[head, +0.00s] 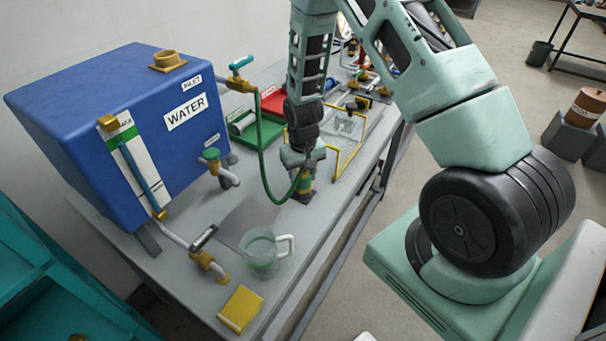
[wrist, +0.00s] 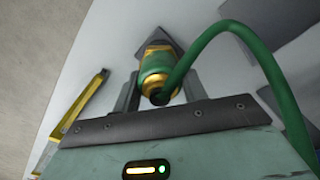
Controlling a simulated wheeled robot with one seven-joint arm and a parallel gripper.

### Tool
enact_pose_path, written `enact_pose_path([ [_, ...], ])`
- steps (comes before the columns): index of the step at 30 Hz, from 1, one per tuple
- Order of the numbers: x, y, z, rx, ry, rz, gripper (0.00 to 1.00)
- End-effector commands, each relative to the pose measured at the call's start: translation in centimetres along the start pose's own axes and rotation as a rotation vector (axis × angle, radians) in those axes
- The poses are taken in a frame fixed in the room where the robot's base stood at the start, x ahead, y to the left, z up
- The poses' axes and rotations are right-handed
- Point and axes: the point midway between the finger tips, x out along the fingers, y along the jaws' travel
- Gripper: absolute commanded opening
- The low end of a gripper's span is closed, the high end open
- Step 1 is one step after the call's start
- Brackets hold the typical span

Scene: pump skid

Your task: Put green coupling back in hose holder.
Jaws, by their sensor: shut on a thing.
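The green coupling (wrist: 157,66), green with brass-yellow bands, sits between the two fingers of my gripper (wrist: 160,88) in the wrist view. My gripper is shut on it. In the head view my gripper (head: 303,160) points down over the bench, and the coupling (head: 305,186) shows just below it, roughly upright. A green hose (head: 262,165) runs from the tank's valve down and around to the coupling. A dark grey plate (wrist: 158,38), perhaps part of the hose holder, shows behind the coupling's far end. I cannot tell whether the coupling touches it or is seated.
The blue WATER tank (head: 125,125) stands left on the grey bench (head: 205,290). A green tray (head: 262,132), a red tray (head: 274,101) and a yellow frame (head: 350,155) lie close around my gripper.

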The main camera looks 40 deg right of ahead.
Motion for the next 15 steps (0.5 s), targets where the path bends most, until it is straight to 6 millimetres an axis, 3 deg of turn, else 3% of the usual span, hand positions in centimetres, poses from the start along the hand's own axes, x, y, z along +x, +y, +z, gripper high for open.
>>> enact_pose_path([
  [11,0.33,0.00,0.00,0.000,0.000,0.000,0.11],
  [12,0.32,0.00,0.00,0.000,0.000,0.000,0.51],
  [14,0.32,0.00,0.00,0.000,0.000,0.000,0.67],
  [15,0.32,0.00,0.00,0.000,0.000,0.000,0.68],
])
